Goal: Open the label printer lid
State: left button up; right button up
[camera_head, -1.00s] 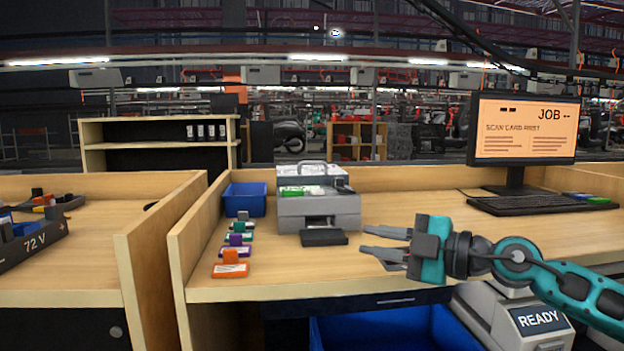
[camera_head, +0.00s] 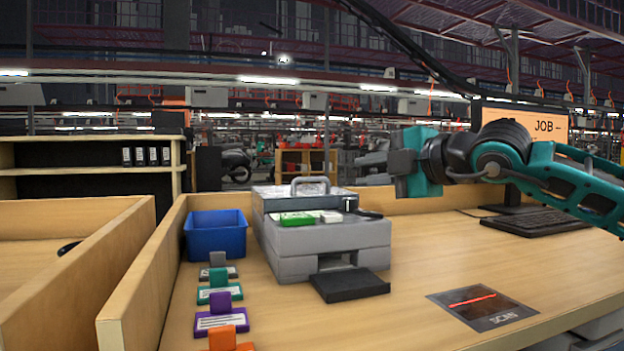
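The grey label printer (camera_head: 330,240) stands on the wooden desk, left of the middle. A green-and-white item (camera_head: 297,219) and a small white piece lie on the front top. I cannot tell for sure whether the lid is fully closed. My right gripper (camera_head: 372,169) is in the air above and right of the printer, pointing left, and looks open and empty. It is apart from the handle. My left gripper is not in view.
A blue bin (camera_head: 216,233) stands left of the printer. Several coloured tags on cards, one purple (camera_head: 219,311), line the desk's left side. A black tray (camera_head: 350,284) lies before the printer. A scan pad (camera_head: 482,308) and keyboard (camera_head: 535,221) are right. My arm partly hides the monitor (camera_head: 552,127).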

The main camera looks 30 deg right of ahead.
aim_at(314, 180)
jog(key=shift+w+a+r+p, duration=0.2)
jog(key=shift+w+p, duration=0.35)
jog(key=shift+p, duration=0.55)
jog(key=shift+w+p, duration=0.7)
jog(key=shift+p, duration=0.45)
jog(key=p+x, duration=0.1)
jog(key=x, duration=0.2)
jog(key=p+x, duration=0.2)
jog(key=x, duration=0.1)
jog(key=p+x, duration=0.2)
jog(key=shift+w+f, duration=0.35)
jog(key=shift+f, duration=0.05)
jog(key=shift+w+a+f, duration=0.1)
jog(key=shift+w+f, duration=0.05)
jog(key=shift+w, duration=0.35)
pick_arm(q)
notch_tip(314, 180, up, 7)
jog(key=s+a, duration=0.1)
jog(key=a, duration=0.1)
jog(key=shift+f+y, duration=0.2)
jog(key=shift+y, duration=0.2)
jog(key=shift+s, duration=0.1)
pick_arm(e)
jog(key=c, duration=0.4)
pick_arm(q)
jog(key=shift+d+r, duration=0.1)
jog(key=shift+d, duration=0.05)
pick_arm(e)
grip_shut()
